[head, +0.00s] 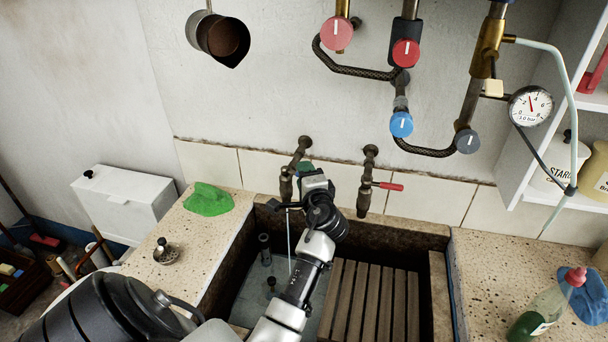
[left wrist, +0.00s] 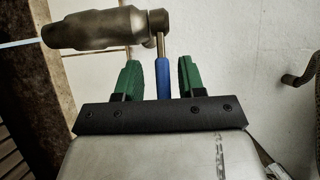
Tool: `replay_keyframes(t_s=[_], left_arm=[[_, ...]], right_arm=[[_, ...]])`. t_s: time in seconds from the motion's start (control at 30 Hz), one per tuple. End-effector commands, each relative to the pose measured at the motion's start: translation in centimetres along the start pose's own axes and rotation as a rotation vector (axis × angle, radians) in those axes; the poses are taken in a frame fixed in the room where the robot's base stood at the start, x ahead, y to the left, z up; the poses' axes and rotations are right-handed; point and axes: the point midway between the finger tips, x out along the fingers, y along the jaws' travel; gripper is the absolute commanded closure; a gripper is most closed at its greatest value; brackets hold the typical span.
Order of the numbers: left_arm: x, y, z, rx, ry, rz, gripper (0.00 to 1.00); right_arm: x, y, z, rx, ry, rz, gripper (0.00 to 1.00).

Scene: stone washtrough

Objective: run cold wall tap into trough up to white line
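The stone trough (head: 440,300) is below two wall taps. The left tap (head: 286,186) has a blue lever (left wrist: 163,75) in the left wrist view, and a thin stream (head: 289,240) falls from it into the trough. My left gripper (head: 305,170) is at this tap. Its green fingers (left wrist: 162,80) stand on either side of the blue lever with gaps, so it is open. The right tap (head: 365,190) has a red lever (head: 388,186). The trough floor looks grey; I cannot tell the water level. I do not see a white line. My right gripper is not in view.
A slatted wooden rack (head: 370,300) fills the trough's right part; a short standpipe (head: 264,247) is at left. A green cloth (head: 208,200) lies on the left ledge. Pipes with round valve knobs (head: 401,124) and a gauge (head: 530,105) are above. A spray bottle (head: 545,308) is right.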

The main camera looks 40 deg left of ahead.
Motion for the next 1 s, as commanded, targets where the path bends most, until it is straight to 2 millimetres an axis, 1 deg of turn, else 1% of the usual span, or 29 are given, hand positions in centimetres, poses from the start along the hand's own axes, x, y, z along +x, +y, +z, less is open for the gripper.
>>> replay_keyframes(t_s=[0.17,0.4,0.5,0.6,0.73,1.0], left_arm=[[-1.6,0.2,0.0,-0.001,0.003,0.000,0.61],[-6.2,0.6,0.1,-0.004,0.002,0.006,0.61],[-7.9,0.5,0.2,-0.003,0.002,0.007,0.61],[-9.1,0.5,0.2,-0.001,0.002,0.007,0.61],[-9.8,0.3,0.2,0.000,0.001,0.007,0.61],[-9.8,0.3,0.2,0.000,0.001,0.007,0.61]], right_arm=[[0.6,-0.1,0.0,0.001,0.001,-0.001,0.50],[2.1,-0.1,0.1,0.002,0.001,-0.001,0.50],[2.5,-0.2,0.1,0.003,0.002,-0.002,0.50],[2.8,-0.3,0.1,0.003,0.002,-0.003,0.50],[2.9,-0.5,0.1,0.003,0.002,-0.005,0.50],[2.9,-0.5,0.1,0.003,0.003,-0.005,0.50]])
